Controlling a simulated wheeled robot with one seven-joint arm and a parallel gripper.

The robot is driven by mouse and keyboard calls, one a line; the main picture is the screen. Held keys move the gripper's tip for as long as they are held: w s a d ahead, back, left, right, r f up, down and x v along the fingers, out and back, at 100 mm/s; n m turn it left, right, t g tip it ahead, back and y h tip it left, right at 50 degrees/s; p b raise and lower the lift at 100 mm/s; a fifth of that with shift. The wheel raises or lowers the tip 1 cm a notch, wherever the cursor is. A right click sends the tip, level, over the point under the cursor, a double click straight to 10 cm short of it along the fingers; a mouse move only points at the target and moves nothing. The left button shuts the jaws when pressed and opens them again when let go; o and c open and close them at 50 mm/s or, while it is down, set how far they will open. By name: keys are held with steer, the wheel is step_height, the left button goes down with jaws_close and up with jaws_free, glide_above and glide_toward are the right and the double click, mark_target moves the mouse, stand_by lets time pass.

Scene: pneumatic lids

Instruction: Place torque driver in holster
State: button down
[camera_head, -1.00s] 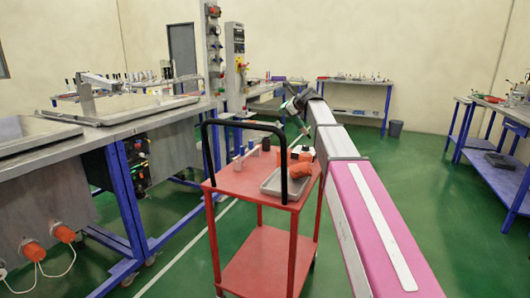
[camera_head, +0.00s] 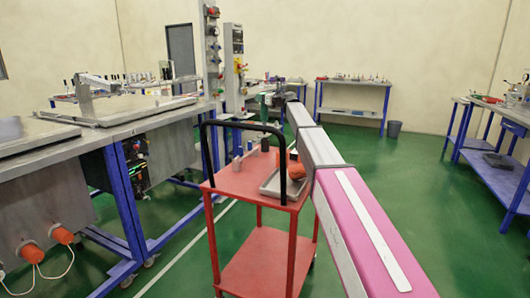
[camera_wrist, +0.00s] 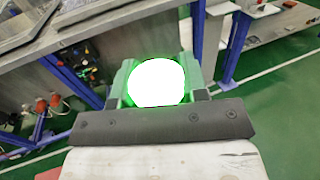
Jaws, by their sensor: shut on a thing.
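In the wrist view my gripper (camera_wrist: 157,88) shows as a dark crossbar with grey-green parts around a bright white, green-rimmed glow. It is shut, and I take the thing in it to be the torque driver, though the glare and crossbar hide its shape. In the head view a small green part at the arm's far end (camera_head: 278,100) shows above and beyond the red cart, mostly hidden behind my arm. I cannot make out a holster for certain. An orange thing (camera_head: 297,170) with a dark upright part stands on the cart's right side, partly behind my arm.
The red cart (camera_head: 228,181) has a black handle and carries a grey tray (camera_head: 270,186) and several small cylinders. A metal workbench (camera_head: 105,126) with blue legs stands left. Blue tables line the back and right. Green floor is open right of the cart.

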mark_target(263, 116)
steer(key=shift+f, duration=4.8)
steer(key=c, duration=0.7)
jaws_free()
steer(key=shift+o, duration=0.2)
steer(key=shift+f, duration=0.15)
steer(key=v, duration=1)
steer(key=shift+s+d+r, duration=0.25)
steer(key=shift+d+r, duration=0.05)
steer(key=shift+d, duration=0.05)
